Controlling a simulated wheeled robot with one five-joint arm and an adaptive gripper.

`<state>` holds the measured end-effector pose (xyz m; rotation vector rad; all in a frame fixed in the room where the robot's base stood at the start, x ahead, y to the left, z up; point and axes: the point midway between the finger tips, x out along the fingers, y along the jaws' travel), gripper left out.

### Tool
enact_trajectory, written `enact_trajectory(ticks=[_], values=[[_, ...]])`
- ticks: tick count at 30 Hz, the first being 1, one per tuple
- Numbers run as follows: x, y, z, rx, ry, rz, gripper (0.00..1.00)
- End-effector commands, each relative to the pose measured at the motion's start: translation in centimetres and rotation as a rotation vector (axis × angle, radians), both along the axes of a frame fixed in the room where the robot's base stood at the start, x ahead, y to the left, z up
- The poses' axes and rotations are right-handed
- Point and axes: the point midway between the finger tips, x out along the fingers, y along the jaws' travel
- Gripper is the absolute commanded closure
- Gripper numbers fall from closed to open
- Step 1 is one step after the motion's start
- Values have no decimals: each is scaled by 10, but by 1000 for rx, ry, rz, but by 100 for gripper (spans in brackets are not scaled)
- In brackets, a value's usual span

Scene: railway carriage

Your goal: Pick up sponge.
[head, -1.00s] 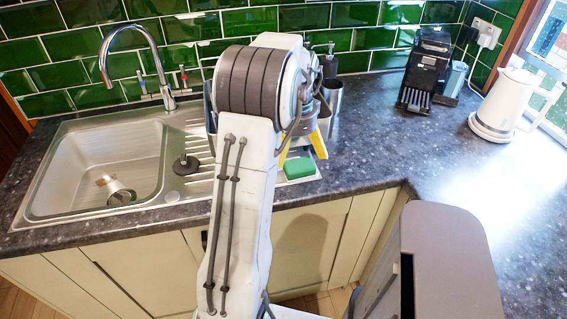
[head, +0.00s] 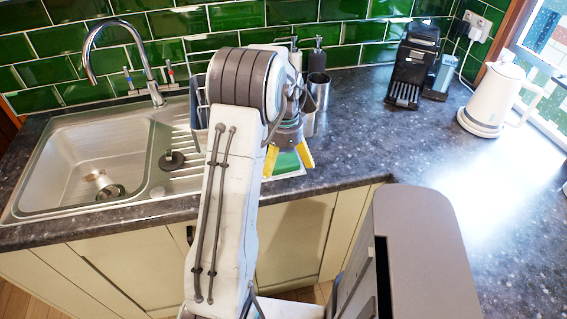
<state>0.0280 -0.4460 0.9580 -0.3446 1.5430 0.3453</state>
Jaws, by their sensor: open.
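The green sponge (head: 287,164) lies at the right end of the sink's drainboard, close to the front edge of the worktop. My gripper (head: 287,158) points down over it, with one yellow finger to the left of the sponge and one to the right. The fingers are open. The sponge's upper part is partly hidden behind the gripper. I cannot tell whether the fingers touch it or how far down they reach.
The sink (head: 75,165) and its tap (head: 152,75) are to the left. A dark stopper (head: 172,158) lies on the drainboard. Soap bottles (head: 317,60) and a metal cup (head: 318,88) stand behind the gripper. A coffee machine (head: 412,65) and white kettle (head: 492,98) are at right.

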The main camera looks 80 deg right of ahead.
Motion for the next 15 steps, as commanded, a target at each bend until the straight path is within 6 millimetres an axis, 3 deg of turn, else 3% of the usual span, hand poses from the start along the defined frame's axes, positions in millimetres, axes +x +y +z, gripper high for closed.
enact_trajectory(ticks=[6, 15], values=[[0, 0, -20, 1, 0, 0, 0], [0, 0, -23, 0, 0, 0, 0]])
